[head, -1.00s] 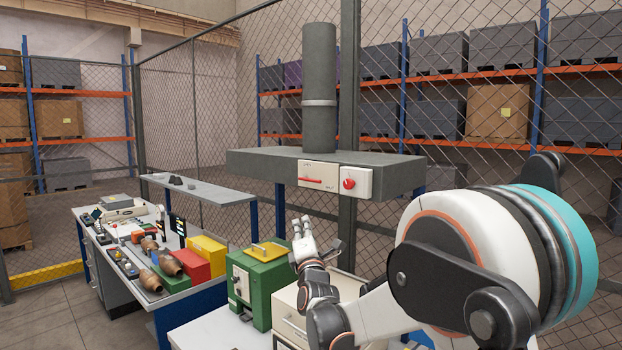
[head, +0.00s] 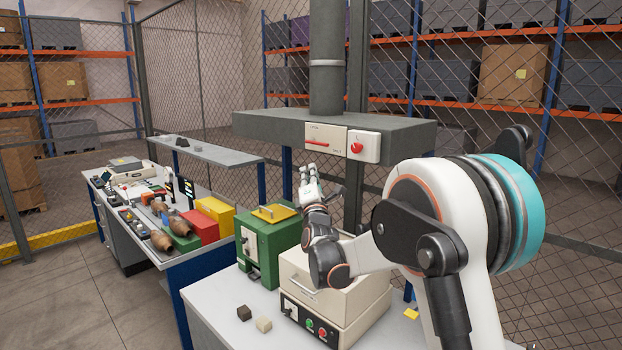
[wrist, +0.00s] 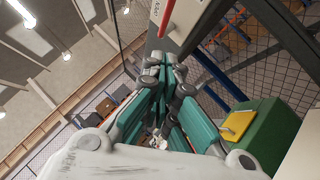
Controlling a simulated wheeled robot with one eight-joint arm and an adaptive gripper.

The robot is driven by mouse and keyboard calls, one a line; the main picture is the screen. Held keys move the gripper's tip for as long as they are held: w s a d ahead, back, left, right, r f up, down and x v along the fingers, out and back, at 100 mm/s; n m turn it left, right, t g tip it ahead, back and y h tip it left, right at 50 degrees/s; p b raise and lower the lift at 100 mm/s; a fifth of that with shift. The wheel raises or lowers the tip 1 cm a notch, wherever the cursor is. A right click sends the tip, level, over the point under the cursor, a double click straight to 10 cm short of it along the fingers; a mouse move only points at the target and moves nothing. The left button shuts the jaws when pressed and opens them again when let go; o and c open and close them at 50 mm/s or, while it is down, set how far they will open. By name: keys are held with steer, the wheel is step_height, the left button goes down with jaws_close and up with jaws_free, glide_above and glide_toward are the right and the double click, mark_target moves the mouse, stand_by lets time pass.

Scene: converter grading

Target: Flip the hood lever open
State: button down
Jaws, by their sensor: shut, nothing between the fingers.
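The grey hood (head: 270,125) hangs from a vertical duct. On its front edge is a white panel (head: 341,139) with a red lever (head: 317,142) lying near horizontal; its small lettering is hard to read. In the wrist view the lever (wrist: 167,17) shows at the top on the white panel (wrist: 187,22). My gripper (head: 311,169) points up, just below the panel in the head view and apart from the lever in the wrist view. Its fingers (wrist: 163,62) are shut and hold nothing.
Below stand a green box with a yellow top (head: 277,213) and a cream machine (head: 355,300) on a white bench. A side bench (head: 188,264) holds red and yellow bins. Mesh fence stands behind.

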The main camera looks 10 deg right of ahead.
glide_toward(313, 143)
steer(key=w+a, duration=0.2)
steer(key=w, duration=0.1)
steer(key=shift+w+d+r+p, duration=0.3)
steer(key=shift+w+d, duration=0.05)
steer(key=shift+d, duration=0.2)
steer(key=shift+w+d+r+p, duration=0.25)
steer(key=shift+w+d+r, duration=0.1)
steer(key=shift+d, duration=0.2)
steer(key=shift+r, duration=0.15)
steer(key=shift+s+r+n+g, duration=0.1)
steer(key=shift+r+n+g, duration=0.1)
steer(key=shift+n+g, duration=0.1)
